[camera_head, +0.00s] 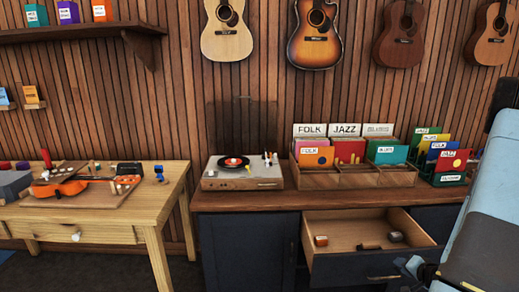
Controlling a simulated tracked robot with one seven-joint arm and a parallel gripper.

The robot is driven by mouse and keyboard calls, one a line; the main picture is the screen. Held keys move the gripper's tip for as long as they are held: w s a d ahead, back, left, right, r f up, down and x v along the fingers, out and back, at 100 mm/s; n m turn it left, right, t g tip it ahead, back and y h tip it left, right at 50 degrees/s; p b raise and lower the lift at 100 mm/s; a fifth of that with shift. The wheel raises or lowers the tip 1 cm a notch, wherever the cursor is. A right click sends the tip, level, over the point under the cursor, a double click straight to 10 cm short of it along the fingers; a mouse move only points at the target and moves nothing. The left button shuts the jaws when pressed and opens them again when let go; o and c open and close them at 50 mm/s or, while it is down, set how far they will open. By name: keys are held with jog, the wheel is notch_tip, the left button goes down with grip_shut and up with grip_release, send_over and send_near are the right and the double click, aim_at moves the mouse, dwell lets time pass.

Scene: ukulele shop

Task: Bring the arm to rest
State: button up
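My arm, a large pale blue link with dark joints (482,225), fills the right edge of the picture. Its lower end, with what looks like my gripper (424,271), shows small and partly cut off at the bottom right, close to the right end of the open drawer's front. I cannot make out the fingers, whether they touch the drawer, or whether they hold anything.
The open drawer (345,228) juts from the dark cabinet (250,250), with a few small items inside. On top stand a record player (215,182) and record crates (340,180). A wooden workbench (80,228) with an orange instrument (70,186) stands left.

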jog(key=w+a+r+n+g+h, duration=0.1)
jog(key=a+r+n+g+h, duration=0.3)
jog(key=r, duration=0.9)
jog(key=a+r+n+t+y, duration=0.15)
jog(key=a+r, duration=0.35)
jog(key=r, duration=0.7)
jog(key=s+a+r+n+g+y, duration=0.1)
jog(key=s+a+r+n, duration=0.1)
jog(key=s+a+r, duration=0.5)
jog(key=s+a+r+n+g+y, duration=0.1)
jog(key=s+a+r+n, duration=0.1)
jog(key=s+a+r, duration=0.5)
jog(key=s+a, duration=0.4)
jog(key=s, duration=0.1)
jog(key=shift+s+r+g, duration=0.3)
jog(key=shift+r+g, duration=0.05)
jog(key=shift+r, duration=0.05)
